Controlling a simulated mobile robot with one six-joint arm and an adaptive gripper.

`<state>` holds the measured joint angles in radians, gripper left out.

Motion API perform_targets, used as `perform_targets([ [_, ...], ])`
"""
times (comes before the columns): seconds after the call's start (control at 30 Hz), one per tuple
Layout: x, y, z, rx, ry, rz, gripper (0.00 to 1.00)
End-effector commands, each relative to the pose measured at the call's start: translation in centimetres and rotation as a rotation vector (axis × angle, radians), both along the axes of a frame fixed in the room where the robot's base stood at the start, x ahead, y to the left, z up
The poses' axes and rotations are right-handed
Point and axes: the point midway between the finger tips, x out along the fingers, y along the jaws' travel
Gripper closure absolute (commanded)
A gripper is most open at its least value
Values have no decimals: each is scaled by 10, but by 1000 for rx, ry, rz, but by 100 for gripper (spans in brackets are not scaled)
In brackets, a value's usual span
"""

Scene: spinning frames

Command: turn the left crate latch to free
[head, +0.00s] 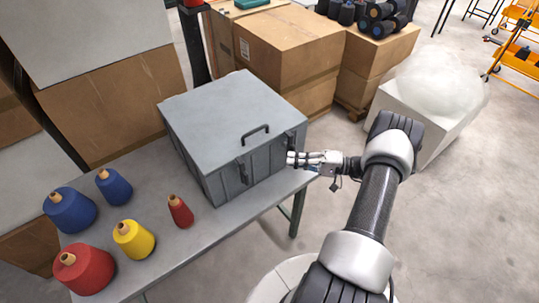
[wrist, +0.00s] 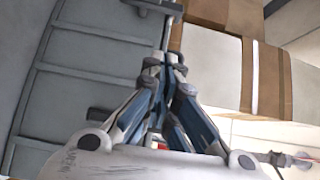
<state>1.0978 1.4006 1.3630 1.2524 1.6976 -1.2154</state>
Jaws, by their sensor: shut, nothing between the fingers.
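The grey crate (head: 190,125) stands closed on the table, a black handle (head: 255,134) on its lid. The left latch (head: 242,172) is a dark upright piece on the front face, just under the lid edge. How it is turned is too small to tell. My gripper (head: 290,159) is beside the crate's front right end, well to the right of the left latch. It is shut and empty. In the wrist view my gripper (wrist: 165,62) has its fingertips together close to the ribbed crate wall (wrist: 75,85). Whether they touch it I cannot tell. A grey fitting (wrist: 155,7) shows above the fingertips.
Cardboard boxes (head: 285,55) stand behind. A white box with a pale fluffy mass (head: 440,85) is at the right. The front floor is clear.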

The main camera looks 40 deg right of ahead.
Motion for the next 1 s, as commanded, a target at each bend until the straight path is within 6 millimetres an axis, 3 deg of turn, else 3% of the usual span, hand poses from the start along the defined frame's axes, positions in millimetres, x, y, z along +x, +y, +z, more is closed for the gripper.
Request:
perform_targets([
  [0.47,64,71,-1,-1,4,9,100],
  [0.7,63,102,0,1,5,5,100],
  [1.0,63,110,0,-1,4,4,100],
])
